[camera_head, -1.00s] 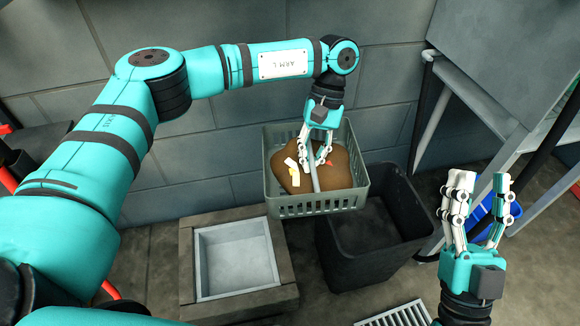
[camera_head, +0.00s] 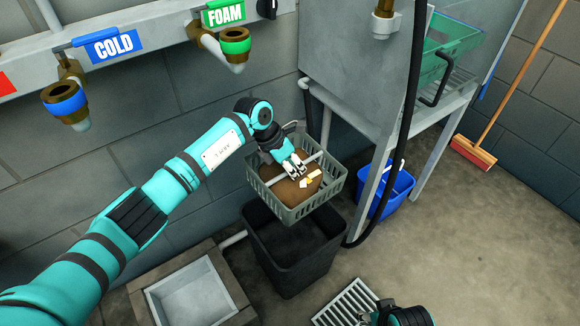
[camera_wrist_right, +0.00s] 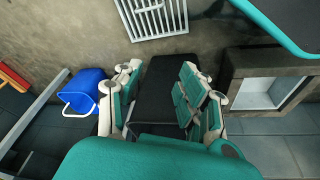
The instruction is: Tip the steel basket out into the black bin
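The grey steel basket (camera_head: 312,204) hangs above the black bin (camera_head: 293,272), toward its back right side. It looks about level and holds a brown mass with a few pale and yellow scraps on top. My left gripper (camera_head: 297,170) reaches into the basket from above and appears shut on the bar across its middle; the fingertips are small in view. The bin stands on the floor with its dark mouth partly covered by the basket. In the right wrist view, my right gripper (camera_wrist_right: 160,100) is open and empty, with the black bin (camera_wrist_right: 158,88) beyond its fingers.
A stone-rimmed basin (camera_head: 195,292) stands left of the bin. A floor grate (camera_head: 346,303) lies in front. A blue bucket (camera_head: 386,192) and a steel stand (camera_head: 425,150) are to the right, with a black hose beside the bin.

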